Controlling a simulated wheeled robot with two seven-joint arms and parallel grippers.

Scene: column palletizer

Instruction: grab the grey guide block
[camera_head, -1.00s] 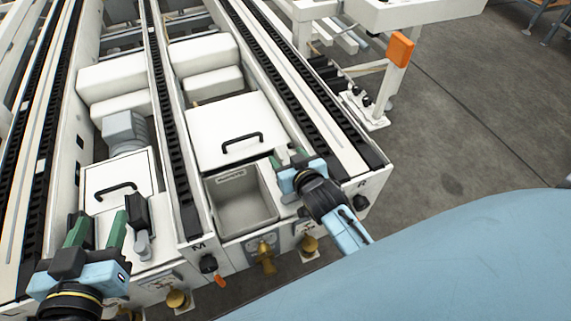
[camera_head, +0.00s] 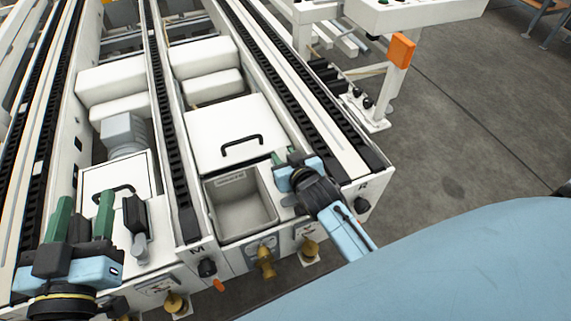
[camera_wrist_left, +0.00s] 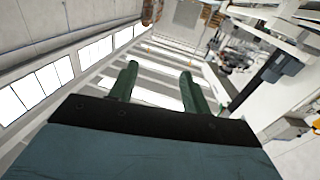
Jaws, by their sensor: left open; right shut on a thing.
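My left gripper (camera_head: 83,211) is open and empty at the lower left, its two green fingers apart and pointing up over the left bay. It also shows open in the left wrist view (camera_wrist_left: 157,80), with nothing between the fingers. My right gripper (camera_head: 285,157) is at the front end of the right rail, shut on a small piece that its own body mostly hides. That piece seems to be the grey guide block, but its shape cannot be made out. A dark upright block (camera_head: 135,213) on a metallic foot stands just right of the left gripper.
A grey open bin (camera_head: 240,206) lies between the rails, in front of a white lid (camera_head: 232,128) with a black handle. A smaller handled white cover (camera_head: 118,178) and a grey motor-like housing (camera_head: 123,131) are in the left bay. Long black-chained rails flank the bays.

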